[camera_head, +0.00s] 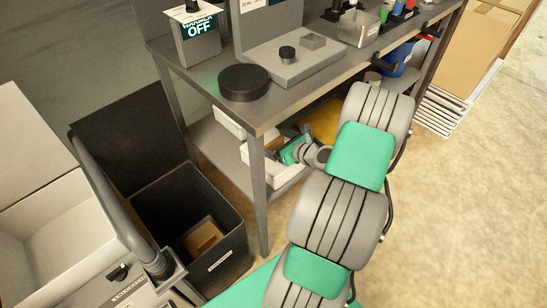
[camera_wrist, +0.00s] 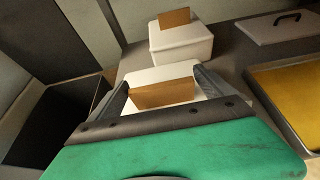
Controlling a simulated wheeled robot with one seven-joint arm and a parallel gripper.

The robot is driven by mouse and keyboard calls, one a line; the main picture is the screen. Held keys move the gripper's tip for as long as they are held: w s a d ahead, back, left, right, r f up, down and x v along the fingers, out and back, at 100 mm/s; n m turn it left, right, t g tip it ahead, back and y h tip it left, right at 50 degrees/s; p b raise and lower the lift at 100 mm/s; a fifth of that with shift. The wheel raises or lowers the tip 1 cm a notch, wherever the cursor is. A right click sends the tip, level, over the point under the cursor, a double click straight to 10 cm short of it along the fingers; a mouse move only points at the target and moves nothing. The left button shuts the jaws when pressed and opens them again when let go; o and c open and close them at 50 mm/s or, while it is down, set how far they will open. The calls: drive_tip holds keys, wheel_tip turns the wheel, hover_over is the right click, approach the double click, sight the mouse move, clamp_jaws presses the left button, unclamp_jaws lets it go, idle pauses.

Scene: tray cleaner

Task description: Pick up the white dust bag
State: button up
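Two white dust bags with brown cardboard tabs show in the wrist view. The nearer white dust bag (camera_wrist: 150,75) lies between the fingers of my gripper (camera_wrist: 160,82), its brown tab spanning most of the gap. The farther white dust bag (camera_wrist: 182,45) stands just beyond, its tab upright. My gripper looks open, with one finger on each side of the nearer bag; I cannot tell whether they touch it. In the head view my gripper (camera_head: 291,152) reaches under the table onto the lower shelf, where white bags (camera_head: 230,122) show partly, hidden by the tabletop and my arm.
A yellow-bottomed tray (camera_wrist: 292,92) and a grey lid with a black handle (camera_wrist: 280,27) lie to the right on the shelf. A table leg (camera_head: 258,195) stands close to my gripper. An open black bin (camera_head: 228,255) with something brown inside stands left.

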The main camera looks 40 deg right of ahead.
drive_tip(key=c, duration=1.7)
